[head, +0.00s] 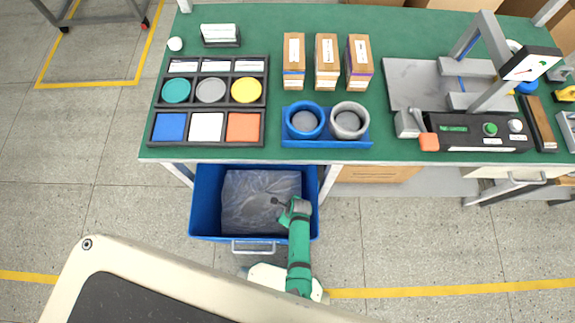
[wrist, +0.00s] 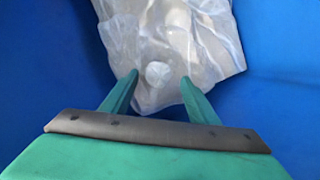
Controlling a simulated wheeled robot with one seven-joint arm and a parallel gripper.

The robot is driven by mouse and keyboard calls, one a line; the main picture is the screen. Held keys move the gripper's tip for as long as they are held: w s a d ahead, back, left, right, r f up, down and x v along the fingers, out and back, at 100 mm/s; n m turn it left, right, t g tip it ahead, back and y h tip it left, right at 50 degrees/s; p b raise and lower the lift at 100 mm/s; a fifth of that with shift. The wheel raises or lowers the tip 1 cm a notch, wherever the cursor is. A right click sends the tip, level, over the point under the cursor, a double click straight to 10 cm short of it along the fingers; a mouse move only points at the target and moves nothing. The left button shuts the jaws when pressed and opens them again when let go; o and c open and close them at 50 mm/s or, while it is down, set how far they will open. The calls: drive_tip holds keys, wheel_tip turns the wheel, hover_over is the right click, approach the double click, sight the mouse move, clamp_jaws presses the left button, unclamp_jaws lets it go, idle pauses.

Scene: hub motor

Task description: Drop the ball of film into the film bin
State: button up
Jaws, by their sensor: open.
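The blue film bin (head: 204,208) stands on the floor below the front edge of the bench. Crumpled clear film (head: 250,190) lies in it, and the film also shows in the wrist view (wrist: 205,35). My gripper (head: 277,203) is over the bin. In the wrist view my gripper (wrist: 157,85) is open, with its two green fingers apart. A small whitish ball of film (wrist: 158,73) shows between and beyond the fingertips, against the clear film. It looks clear of both fingers. I cannot tell whether it rests on the film or is still above it.
The green bench (head: 270,40) is above the bin. It holds a black sorting tray (head: 154,128), a blue tray with two rings (head: 326,141), several cartons (head: 326,55) and a press fixture (head: 480,80). A small white round thing (head: 175,44) stands at its back left.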

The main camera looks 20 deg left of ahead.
drive_tip(key=v, duration=0.8)
drive_tip(key=shift+s, duration=0.15)
